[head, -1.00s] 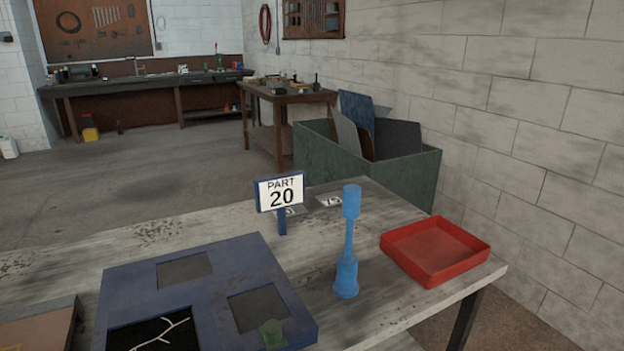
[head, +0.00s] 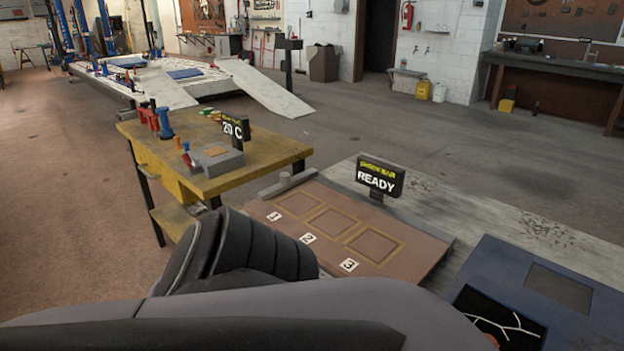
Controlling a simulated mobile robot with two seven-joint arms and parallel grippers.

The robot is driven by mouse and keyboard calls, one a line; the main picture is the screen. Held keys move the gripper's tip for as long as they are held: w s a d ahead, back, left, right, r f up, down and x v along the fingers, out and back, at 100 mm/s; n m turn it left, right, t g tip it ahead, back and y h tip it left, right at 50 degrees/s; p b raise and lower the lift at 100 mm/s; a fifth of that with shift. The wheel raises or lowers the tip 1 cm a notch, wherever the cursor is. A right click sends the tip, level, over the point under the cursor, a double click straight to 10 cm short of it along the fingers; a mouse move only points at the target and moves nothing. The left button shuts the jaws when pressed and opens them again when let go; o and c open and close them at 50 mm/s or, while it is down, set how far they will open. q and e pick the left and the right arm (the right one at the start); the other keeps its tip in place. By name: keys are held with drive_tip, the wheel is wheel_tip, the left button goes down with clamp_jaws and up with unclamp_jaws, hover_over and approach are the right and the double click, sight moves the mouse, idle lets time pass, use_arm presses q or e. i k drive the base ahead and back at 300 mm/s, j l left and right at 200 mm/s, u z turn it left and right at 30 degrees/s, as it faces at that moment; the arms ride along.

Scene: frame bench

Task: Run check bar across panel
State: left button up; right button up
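A brown panel (head: 398,254) with three outlined squares numbered 1, 2 and 3 lies on the grey bench. A grey bar (head: 288,183) with a small raised block lies along its left end, apart from the squares. It looks like the check bar. A dark sign (head: 379,179) behind the panel reads "CHECK BAR" and "READY". My arm crosses the foreground and hides the panel's near side. Neither of my grippers shows, so what they hold cannot be seen.
A blue panel (head: 484,262) with square recesses lies right of the brown one. A yellow-topped table (head: 275,151) with a grey block and a "20 C" sign stands to the left. The bench top behind the panels is mostly clear.

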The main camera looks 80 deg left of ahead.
sight(286, 181)
drive_tip(key=u, duration=0.85)
drive_tip(key=l+u, duration=0.1)
drive_tip(key=u, duration=0.75)
drive_tip(key=k+u, duration=0.1)
drive_tip(key=u, duration=0.8)
drive_tip(key=i+j+z, duration=0.1)
drive_tip(key=z, duration=0.35)
drive_tip(key=j+z, duration=0.25)
drive_tip(key=z, duration=0.2)
drive_tip(key=i+j+z, duration=0.15)
drive_tip(key=j, duration=0.25)
drive_tip(key=j+z, duration=0.2)
drive_tip(key=j, duration=0.15)
drive_tip(key=j+z, duration=0.1)
drive_tip(key=j, duration=0.7)
